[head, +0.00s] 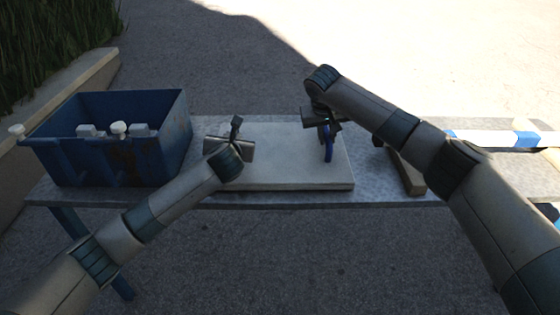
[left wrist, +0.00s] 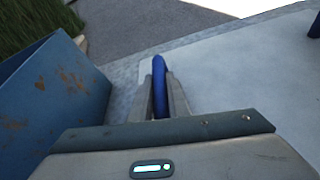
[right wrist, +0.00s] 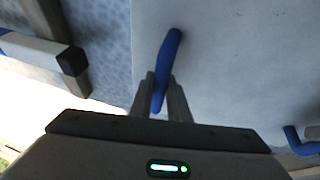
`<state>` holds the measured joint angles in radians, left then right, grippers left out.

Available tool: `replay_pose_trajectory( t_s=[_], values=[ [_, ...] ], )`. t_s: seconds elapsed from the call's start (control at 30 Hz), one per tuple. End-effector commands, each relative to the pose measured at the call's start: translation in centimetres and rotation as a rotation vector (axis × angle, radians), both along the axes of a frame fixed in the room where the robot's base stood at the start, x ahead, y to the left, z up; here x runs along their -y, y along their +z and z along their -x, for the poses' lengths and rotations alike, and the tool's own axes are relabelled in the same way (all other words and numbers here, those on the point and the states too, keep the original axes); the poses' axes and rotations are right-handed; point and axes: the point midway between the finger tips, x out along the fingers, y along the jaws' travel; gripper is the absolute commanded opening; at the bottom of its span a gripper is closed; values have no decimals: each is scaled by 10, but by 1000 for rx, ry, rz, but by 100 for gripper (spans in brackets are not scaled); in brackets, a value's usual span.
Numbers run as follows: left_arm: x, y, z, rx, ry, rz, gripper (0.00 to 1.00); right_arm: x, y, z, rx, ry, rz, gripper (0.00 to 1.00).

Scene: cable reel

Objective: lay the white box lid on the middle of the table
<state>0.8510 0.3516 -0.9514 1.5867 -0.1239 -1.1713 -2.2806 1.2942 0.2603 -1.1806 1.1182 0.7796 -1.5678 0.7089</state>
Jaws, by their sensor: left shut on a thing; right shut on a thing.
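The white box lid (head: 285,172) is a flat pale slab with blue handles, level at the middle of the grey table (head: 385,190). I cannot tell whether it touches the tabletop. My right gripper (head: 325,122) is shut on the right blue handle (head: 328,150); that handle stands between the fingers (right wrist: 160,95) in the right wrist view. My left gripper (head: 236,128) is at the lid's left side. In the left wrist view its fingers (left wrist: 160,95) are shut on the other blue handle (left wrist: 160,75). The left gripper hides that handle in the head view.
A rusty blue bin (head: 85,165) with white knobs on its near side stands at the table's left end, close to the left gripper. A wooden bar (head: 408,175) lies right of the lid. A blue and white striped bar (head: 495,138) is farther right.

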Motion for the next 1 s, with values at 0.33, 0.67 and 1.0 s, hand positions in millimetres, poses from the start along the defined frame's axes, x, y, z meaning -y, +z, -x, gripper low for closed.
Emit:
replay_pose_trajectory(
  t_s=[0.33, 0.67, 1.0],
  values=[
    [0, -6, 0, 0, 1, 0, 34, 0, -6, 0, 0, 0, 0, 34],
    [0, -5, 2, 1, -1, 0, 34, 0, -6, 0, 0, 0, 0, 34],
    [2, 6, 30, 1, -1, -1, 34, 0, -6, 0, 0, 0, 0, 34]
  ],
)
